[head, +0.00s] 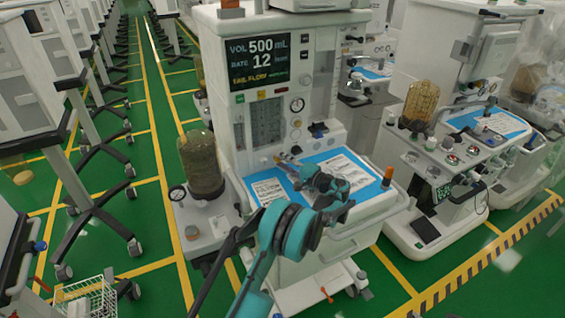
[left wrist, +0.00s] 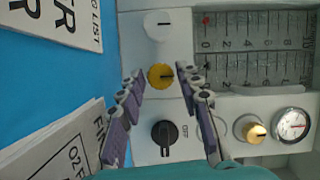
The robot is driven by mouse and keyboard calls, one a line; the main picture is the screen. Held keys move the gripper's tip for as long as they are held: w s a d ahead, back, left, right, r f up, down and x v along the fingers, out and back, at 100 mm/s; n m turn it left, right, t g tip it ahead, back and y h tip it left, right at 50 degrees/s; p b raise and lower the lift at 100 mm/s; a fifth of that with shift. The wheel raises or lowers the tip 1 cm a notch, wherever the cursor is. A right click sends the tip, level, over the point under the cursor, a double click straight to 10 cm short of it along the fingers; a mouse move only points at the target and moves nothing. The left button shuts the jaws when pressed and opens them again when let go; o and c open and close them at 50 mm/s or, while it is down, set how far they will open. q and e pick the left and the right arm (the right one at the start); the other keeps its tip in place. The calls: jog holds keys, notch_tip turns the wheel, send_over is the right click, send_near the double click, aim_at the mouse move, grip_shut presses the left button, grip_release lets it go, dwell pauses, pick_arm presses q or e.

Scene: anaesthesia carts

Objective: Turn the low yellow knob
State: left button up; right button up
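The low yellow knob (left wrist: 160,76) is a round ridged knob with a dark pointer line on a pale panel in the left wrist view. It shows between the fingertips of my left gripper (left wrist: 162,82), with a gap on each side. The purple fingers are spread and hold nothing. In the head view my left gripper (head: 288,163) is above the cart's worktop, close to the panel's lower part. There it is too small to make out the knob clearly. My right gripper is not in view.
A black OFF knob (left wrist: 164,132) and a white knob (left wrist: 158,25) flank the yellow one. Papers on a blue mat (head: 362,179) lie under my arm. A brown canister (head: 201,163) stands left of the worktop.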

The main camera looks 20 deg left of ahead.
pick_arm(q)
jog(key=v, duration=1.2)
jog(key=shift+r, duration=0.1)
